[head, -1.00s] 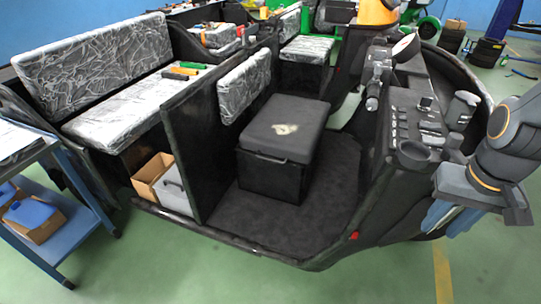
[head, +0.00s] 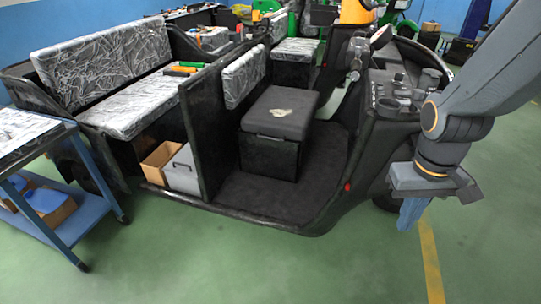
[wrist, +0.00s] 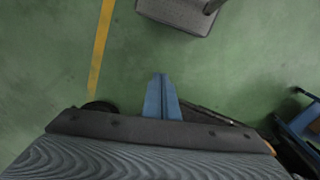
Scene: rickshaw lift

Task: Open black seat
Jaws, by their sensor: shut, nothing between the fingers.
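The black seat (head: 282,112) is a padded lid on a black box (head: 268,156) inside the rickshaw, in the middle of the head view. The lid lies down on the box, and a pale patch marks its top. My gripper (head: 408,216) hangs at the right of the head view, pointing down outside the rickshaw's front right side, apart from the seat. In the wrist view its blue fingers (wrist: 162,97) are together with nothing between them. The seat is not recognisable in the wrist view.
The rickshaw's dashboard (head: 395,95) stands between my gripper and the seat. A dark partition (head: 207,130) stands left of the seat. A blue cart (head: 65,215) is at the left. Green floor is clear in front.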

